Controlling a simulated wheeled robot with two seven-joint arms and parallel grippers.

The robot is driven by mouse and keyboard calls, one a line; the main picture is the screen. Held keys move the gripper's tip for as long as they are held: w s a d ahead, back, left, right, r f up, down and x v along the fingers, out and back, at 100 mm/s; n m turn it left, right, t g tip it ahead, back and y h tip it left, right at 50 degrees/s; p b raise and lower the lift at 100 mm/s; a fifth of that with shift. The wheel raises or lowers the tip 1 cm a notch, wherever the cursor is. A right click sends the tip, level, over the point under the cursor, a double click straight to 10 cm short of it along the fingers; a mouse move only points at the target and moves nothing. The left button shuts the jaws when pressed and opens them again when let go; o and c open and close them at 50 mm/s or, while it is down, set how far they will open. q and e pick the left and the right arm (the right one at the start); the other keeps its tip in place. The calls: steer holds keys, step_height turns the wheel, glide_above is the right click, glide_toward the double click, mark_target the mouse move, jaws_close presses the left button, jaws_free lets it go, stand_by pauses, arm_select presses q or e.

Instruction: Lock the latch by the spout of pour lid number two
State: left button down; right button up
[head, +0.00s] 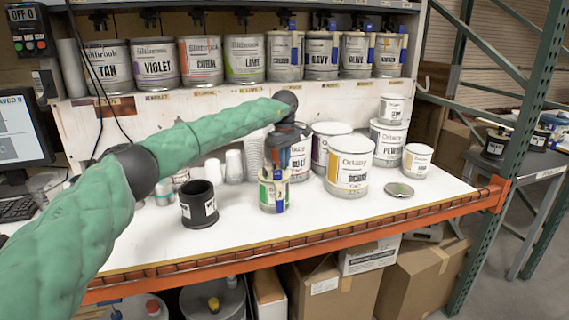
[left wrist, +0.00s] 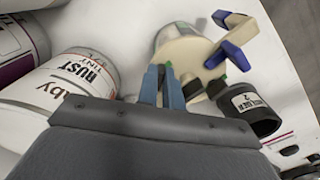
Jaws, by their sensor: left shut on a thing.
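A small can (head: 272,196) with a green-edged label stands upright near the front of the white bench, with a cream pour lid on it. In the left wrist view the cream lid (left wrist: 186,58) shows from above, with a blue-and-cream handle (left wrist: 236,48) at its right. My left gripper (head: 284,166) points down at this lid. Its fingers (left wrist: 163,88) are close together at the lid's near rim, shut on a small part there with green at the tips, which looks like a latch. The fingers hide most of that part. I cannot read a number on the lid. My right gripper is in neither view.
A black container (head: 198,206) stands left of the can. A large Oxlaby can (head: 348,176) and a loose lid (head: 399,190) are to the right. The RUST can (left wrist: 78,78) is close beside my gripper. An orange beam (head: 300,247) edges the bench front.

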arm_select(q)
steer(key=shift+m+b, duration=0.35)
steer(key=shift+m, duration=1.65)
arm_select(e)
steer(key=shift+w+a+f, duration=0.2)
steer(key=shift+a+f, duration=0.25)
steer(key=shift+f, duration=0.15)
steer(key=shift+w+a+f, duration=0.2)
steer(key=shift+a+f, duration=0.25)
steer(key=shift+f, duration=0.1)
arm_select(q)
steer(key=shift+s, duration=0.1)
steer(key=c, duration=1.5)
jaws_free()
steer(key=shift+c, duration=0.2)
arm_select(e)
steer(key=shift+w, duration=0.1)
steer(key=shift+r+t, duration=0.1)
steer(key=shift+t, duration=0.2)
arm_select(q)
steer(key=shift+r+b, duration=0.1)
steer(key=shift+b, duration=0.2)
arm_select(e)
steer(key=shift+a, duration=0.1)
